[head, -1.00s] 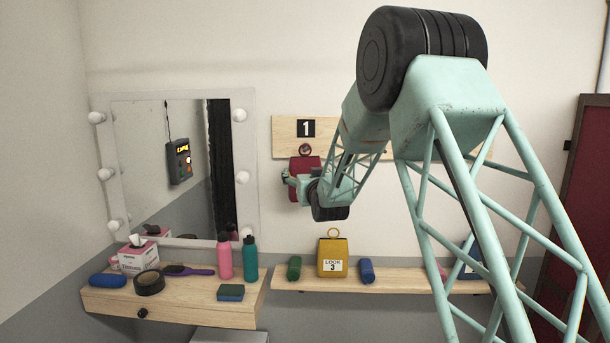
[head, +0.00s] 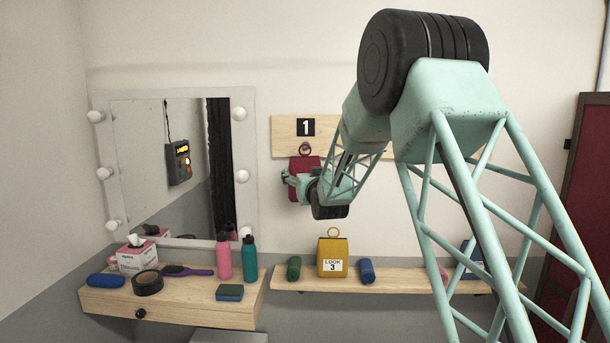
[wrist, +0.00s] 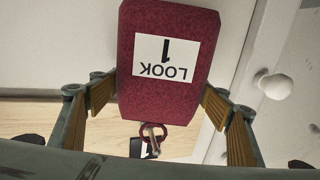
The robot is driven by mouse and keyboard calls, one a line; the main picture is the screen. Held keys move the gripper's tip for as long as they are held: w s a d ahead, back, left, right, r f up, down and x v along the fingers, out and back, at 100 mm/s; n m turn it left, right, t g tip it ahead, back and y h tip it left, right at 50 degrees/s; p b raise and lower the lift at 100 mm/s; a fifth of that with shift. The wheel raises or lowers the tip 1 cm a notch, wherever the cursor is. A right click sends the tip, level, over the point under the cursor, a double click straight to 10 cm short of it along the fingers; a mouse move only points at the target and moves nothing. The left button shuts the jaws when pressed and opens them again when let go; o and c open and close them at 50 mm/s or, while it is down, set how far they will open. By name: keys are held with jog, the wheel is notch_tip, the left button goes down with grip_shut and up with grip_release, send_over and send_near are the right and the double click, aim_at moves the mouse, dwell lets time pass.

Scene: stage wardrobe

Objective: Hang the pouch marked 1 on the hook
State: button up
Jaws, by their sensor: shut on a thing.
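The red pouch (wrist: 168,85) has a white label reading LOOK 1, upside down in the wrist view. In the head view the pouch (head: 306,178) is in front of the wall, just below the board's 1 plate (head: 306,127). My gripper (wrist: 160,95) is shut on the pouch, with a finger pad at each side. In the head view my gripper (head: 303,180) partly covers the pouch. The pouch's red ring (wrist: 152,138) is at the hook (wrist: 150,130), which appears to pass through it. Whether the ring rests on the hook is unclear.
The wooden hook board (head: 284,140) is on the wall, partly behind my arm. Below it a shelf (head: 400,284) bears a yellow LOOK 3 pouch (head: 332,256) and rolls. Left is a lit mirror (head: 150,150) over a ledge (head: 180,300) with bottles and a tissue box.

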jog(key=o, duration=1)
jog(key=shift+v, duration=6)
